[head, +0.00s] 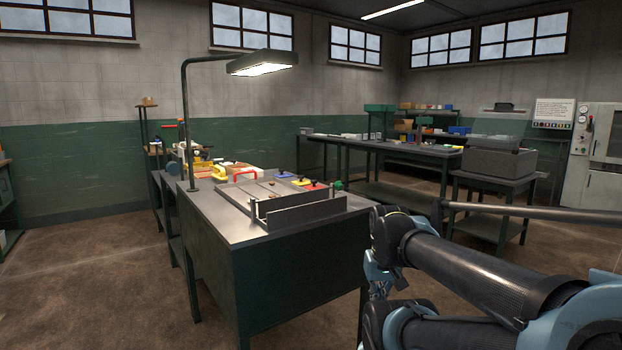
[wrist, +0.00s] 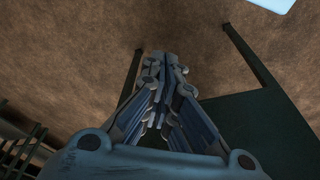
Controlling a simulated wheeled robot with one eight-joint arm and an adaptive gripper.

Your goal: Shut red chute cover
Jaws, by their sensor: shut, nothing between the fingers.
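On the near bench (head: 225,222) lies a flat tray-like panel (head: 250,197). Along its back right edge are small blue, yellow and red pieces with black knobs. The red one (head: 314,185) looks like the red chute cover; it is small in the head view, and I cannot tell how far open it is. My gripper (wrist: 166,62) is shut and empty in the wrist view, over the brown floor and a dark green panel. In the head view my arm is at the right of the bench, apart from the red cover. The cover does not show in the wrist view.
A raised grey ledge (head: 305,212) runs along the panel's front. A lamp (head: 262,63) on a post overhangs the bench. A long table (head: 400,147) stands behind, and a side table with a grey box (head: 497,162) stands to the right. Floor at left is clear.

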